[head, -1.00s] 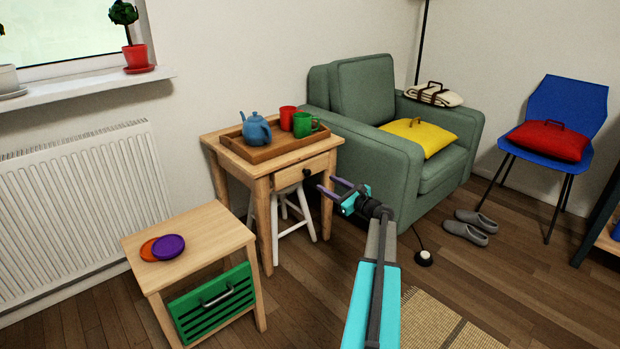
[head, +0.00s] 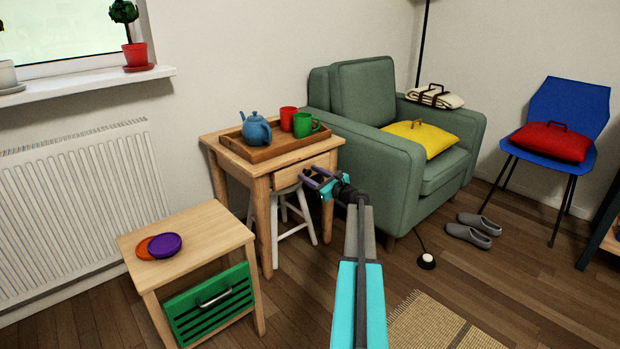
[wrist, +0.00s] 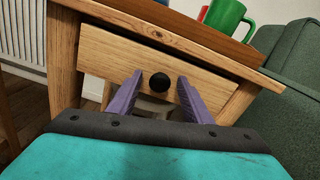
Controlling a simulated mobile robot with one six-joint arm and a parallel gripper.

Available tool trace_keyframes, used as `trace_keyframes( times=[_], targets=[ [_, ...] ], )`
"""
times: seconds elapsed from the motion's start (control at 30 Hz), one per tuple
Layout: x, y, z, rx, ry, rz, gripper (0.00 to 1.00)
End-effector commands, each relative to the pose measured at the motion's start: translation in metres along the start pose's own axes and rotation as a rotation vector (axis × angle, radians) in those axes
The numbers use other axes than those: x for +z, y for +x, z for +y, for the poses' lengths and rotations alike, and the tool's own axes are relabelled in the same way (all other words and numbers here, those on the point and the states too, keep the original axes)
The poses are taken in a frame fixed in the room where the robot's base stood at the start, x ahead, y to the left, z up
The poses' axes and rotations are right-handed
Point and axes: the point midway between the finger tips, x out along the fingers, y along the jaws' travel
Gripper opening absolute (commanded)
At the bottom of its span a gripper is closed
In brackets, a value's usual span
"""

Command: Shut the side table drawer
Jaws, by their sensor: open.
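The wooden side table (head: 208,143) stands against the wall beside the armchair. Its drawer front (wrist: 105,52) fills the upper middle of the wrist view, with a round black knob (wrist: 159,82). A dark gap shows between drawer front and tabletop; how far the drawer stands out is hard to tell. My gripper (head: 312,177) is in front of the drawer in the head view. Its purple fingers (wrist: 159,77) are open, one on each side of the knob in the wrist view. Whether they touch the drawer front is unclear.
A tray (head: 264,153) with a blue teapot (head: 256,129), red mug (head: 288,117) and green mug (head: 303,125) sits on the table. A white stool (head: 292,218) is underneath. The green armchair (head: 400,175) is close on the right; a low table (head: 200,228) stands front left.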

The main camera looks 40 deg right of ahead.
Motion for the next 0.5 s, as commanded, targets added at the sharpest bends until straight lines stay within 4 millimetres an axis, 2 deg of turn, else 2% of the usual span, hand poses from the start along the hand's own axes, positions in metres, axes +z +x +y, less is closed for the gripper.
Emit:
trace_keyframes(
  times=[0.2,0.27,0.47,0.5],
  targets=[
    [0.0001,-0.0003,-0.0002,0.0,0.0,0.0,0.45],
    [0.0,-0.0004,-0.0003,-0.001,0.0,0.0,0.37],
    [-0.0001,-0.0007,-0.0006,-0.001,0.0,0.0,0.03],
    [-0.0002,-0.0007,-0.0006,-0.001,0.0,0.0,0.0]
  ],
)
